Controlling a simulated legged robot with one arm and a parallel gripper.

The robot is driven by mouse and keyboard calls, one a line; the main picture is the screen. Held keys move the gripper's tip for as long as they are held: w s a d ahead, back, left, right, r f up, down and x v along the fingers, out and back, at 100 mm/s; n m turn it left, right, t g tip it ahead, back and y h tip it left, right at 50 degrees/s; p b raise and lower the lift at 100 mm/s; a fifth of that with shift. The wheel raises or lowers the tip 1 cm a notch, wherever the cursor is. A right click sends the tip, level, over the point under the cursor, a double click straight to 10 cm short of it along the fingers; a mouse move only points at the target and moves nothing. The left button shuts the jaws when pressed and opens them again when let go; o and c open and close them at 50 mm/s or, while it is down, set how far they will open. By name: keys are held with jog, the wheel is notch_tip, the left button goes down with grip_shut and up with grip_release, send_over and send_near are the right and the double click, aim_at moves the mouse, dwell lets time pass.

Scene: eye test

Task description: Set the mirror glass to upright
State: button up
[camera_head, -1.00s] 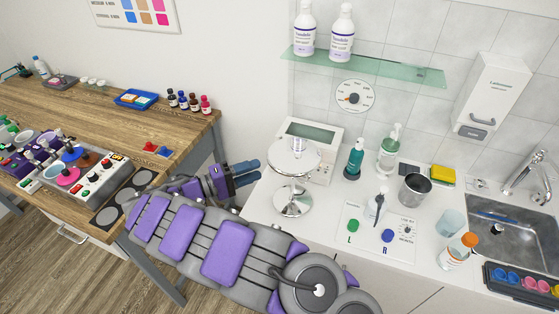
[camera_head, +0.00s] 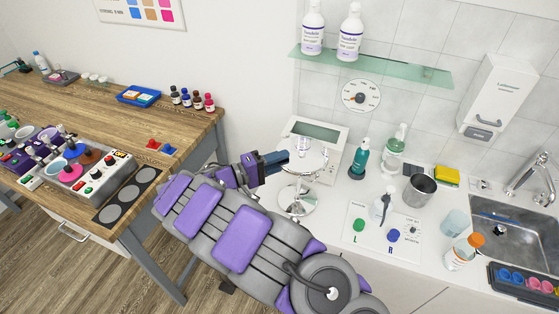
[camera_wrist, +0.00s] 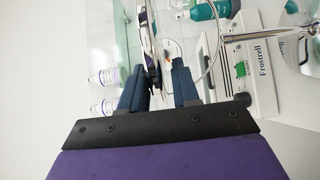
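The round mirror glass (camera_head: 317,153) sits on a chrome stand with a round base (camera_head: 297,201) on the white counter. The glass looks nearly flat, facing up; in the wrist view the mirror glass (camera_wrist: 148,35) shows almost edge-on, square to the post (camera_wrist: 262,33). My gripper (camera_head: 287,158) is at the left rim of the glass. In the wrist view, my gripper's blue fingers (camera_wrist: 158,68) are apart, with the near rim and a dark piece between them. I see a gap by the right finger; contact with the left one is unclear.
A white device with a display (camera_head: 316,131) stands close behind the mirror. A teal bottle (camera_head: 359,160), a clear pump bottle (camera_head: 393,152) and a metal cup (camera_head: 420,190) stand to the right. A glass shelf (camera_head: 385,66) hangs above. The wooden table (camera_head: 190,130) is to the left.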

jog(key=shift+d, duration=0.1)
jog(key=shift+c, duration=0.6)
jog(key=shift+d, duration=0.8)
grip_shut()
jog(key=shift+a, duration=0.3)
jog(key=shift+r, duration=0.1)
